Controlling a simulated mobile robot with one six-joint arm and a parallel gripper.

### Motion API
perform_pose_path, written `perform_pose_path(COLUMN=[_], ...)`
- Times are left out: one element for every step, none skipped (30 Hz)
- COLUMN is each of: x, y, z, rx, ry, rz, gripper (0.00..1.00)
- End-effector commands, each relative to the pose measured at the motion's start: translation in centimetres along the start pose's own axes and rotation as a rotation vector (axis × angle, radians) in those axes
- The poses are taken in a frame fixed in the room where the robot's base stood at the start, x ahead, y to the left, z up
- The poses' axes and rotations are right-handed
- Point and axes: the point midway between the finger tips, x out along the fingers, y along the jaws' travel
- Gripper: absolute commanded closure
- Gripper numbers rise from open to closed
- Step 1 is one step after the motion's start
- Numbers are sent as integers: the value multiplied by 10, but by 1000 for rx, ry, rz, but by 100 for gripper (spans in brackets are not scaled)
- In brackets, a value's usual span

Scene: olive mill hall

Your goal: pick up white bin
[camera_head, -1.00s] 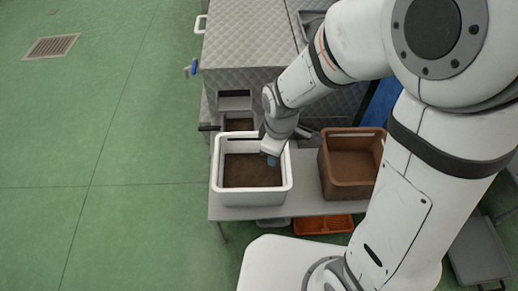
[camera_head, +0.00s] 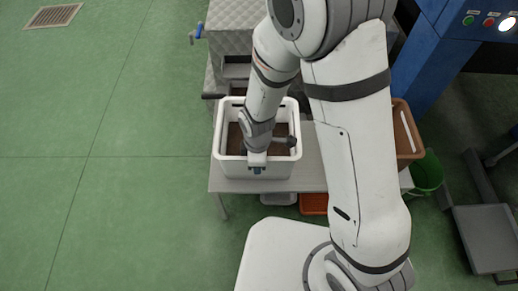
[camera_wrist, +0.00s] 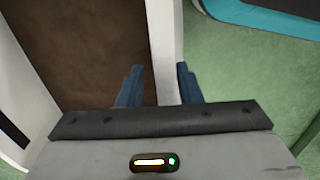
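The white bin (camera_head: 230,166) stands upright on a light table (camera_head: 310,176), with dark brown contents or a brown bottom inside. My arm reaches over it, and my gripper (camera_head: 257,171) is at its near wall, pointing down. In the wrist view the bin's white wall (camera_wrist: 164,45) runs between the two blue fingers of my gripper (camera_wrist: 160,85). The left finger is on the brown inner side and the right finger on the outer side. The fingers are apart, with a gap showing between the left finger and the wall.
A brown bin (camera_head: 404,135) stands to the right on the table, partly hidden by my arm. A green bucket (camera_head: 428,172) and a grey cart (camera_head: 490,240) are at the right. An orange tray (camera_head: 314,205) is below the table. The green floor at left is clear.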

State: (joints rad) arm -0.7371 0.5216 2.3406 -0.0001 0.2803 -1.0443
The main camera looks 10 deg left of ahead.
Motion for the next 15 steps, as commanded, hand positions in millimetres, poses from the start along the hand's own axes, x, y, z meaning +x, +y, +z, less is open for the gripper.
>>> perform_pose_path(x=[7,7,7,7,6,6,6,6,6,6,6,6,6,6,6], y=[0,0,0,0,0,0,0,0,0,0,1,1,1,1,1], z=[0,0,0,0,0,0,0,0,0,0,0,0,0,0,0], rx=[0,1,1,1,1,1,1,1,2,2,2,2,2,2,2], ry=[0,0,0,0,0,0,0,0,0,0,0,0,1,1,1], rz=[0,0,0,1,1,1,1,1,1,1,1,1,1,1,1], gripper=[68,68,68,68,68,68,68,69,72,75,77,80,83,85,89])
